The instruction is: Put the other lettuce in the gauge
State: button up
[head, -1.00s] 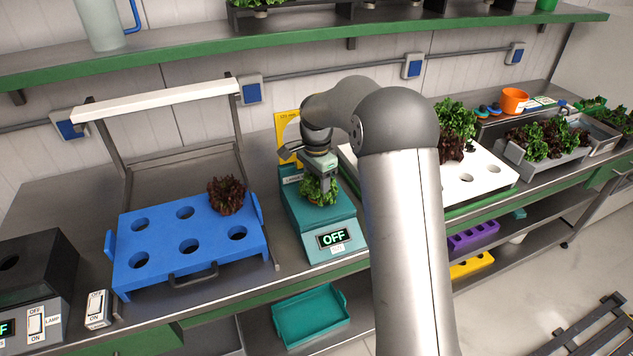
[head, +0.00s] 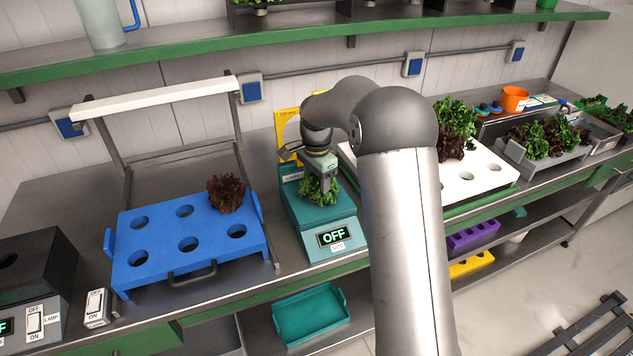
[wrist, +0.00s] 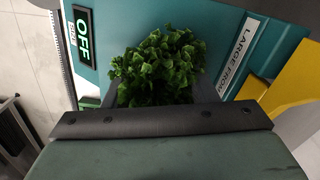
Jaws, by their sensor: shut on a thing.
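The gauge (head: 325,236) is a teal box on the bench with a display reading OFF; its display (wrist: 84,36) also shows in the wrist view. A green lettuce (head: 316,191) is at the top of the gauge, and it fills the middle of the wrist view (wrist: 158,66). My gripper (head: 322,182) is over the gauge, pointing down, shut on this green lettuce. Whether the lettuce's base is seated in the gauge is hidden by its leaves. A dark red lettuce (head: 226,193) sits in the back right hole of the blue tray (head: 165,238).
A white tray (head: 497,175) with lettuce and empty holes stands right of the gauge, partly behind my arm. A grey crate (head: 545,167) of lettuces is farther right. A yellow card (head: 287,122) stands behind the gauge. A lamp frame (head: 155,99) rises over the blue tray.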

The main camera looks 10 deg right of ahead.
jog(key=shift+f, duration=0.2)
jog(key=o, duration=1.5)
jog(key=shift+r, duration=0.15)
jog(key=shift+r+p, duration=2.3)
jog(key=shift+r, duration=1.15)
notch_tip(320, 180, up, 17)
jog(key=b, duration=0.1)
jog(key=shift+r, duration=0.15)
